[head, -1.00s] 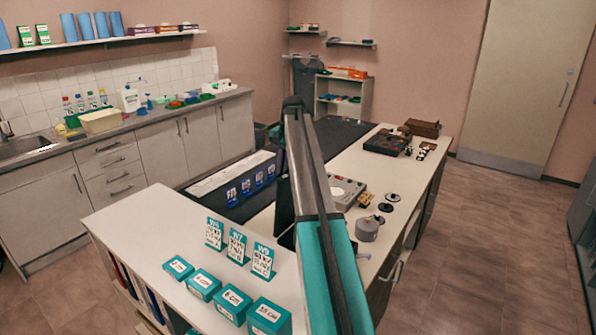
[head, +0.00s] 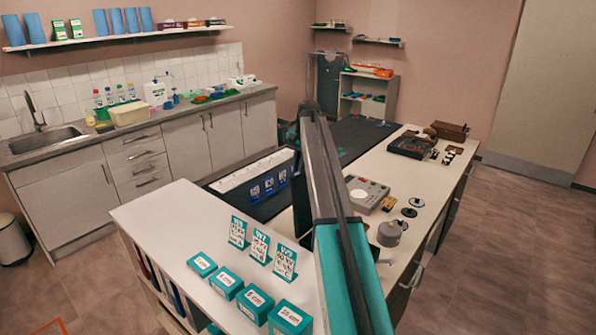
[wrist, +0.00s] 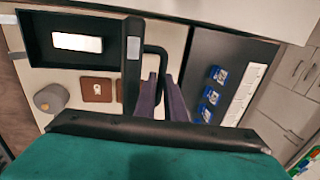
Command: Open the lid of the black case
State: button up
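The black case (wrist: 30,48) shows in the wrist view as an open black box with a bright white rectangle inside. Its lid (wrist: 132,75) stands upright, nearly edge-on, at the box's right side. In the head view the dark upright lid (head: 302,208) shows just left of my arm, which hides the rest of the case. A black loop handle (wrist: 158,48) sticks out from the lid. My gripper (wrist: 162,82) has its two purplish fingers close together on either side of the handle's bar. The gripper is hidden in the head view.
A grey pot (head: 390,234) and black discs stand right of my arm, with a grey device (head: 366,193) behind. Brown squares (wrist: 97,90) lie near the case. Blue cards (head: 268,186) stand left. Teal boxes (head: 255,304) and number cards stand in front. Open floor lies right.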

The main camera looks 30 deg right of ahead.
jog(key=o, duration=0.4)
jog(key=shift+d+f, duration=0.1)
jog(key=shift+d, duration=0.05)
jog(key=shift+r, duration=0.2)
jog(key=shift+s+d+r+p, duration=0.15)
jog(key=shift+s+r+p, duration=0.4)
jog(key=shift+r, duration=1.35)
jog(key=shift+s+d+r+p, duration=0.15)
jog(key=shift+r+p, duration=0.8)
jog(key=shift+r, duration=1)
jog(key=shift+s+d+r+p, duration=0.1)
jog(key=shift+s+r+p, duration=0.45)
jog(key=shift+r, duration=1.35)
jog(key=shift+w, duration=0.2)
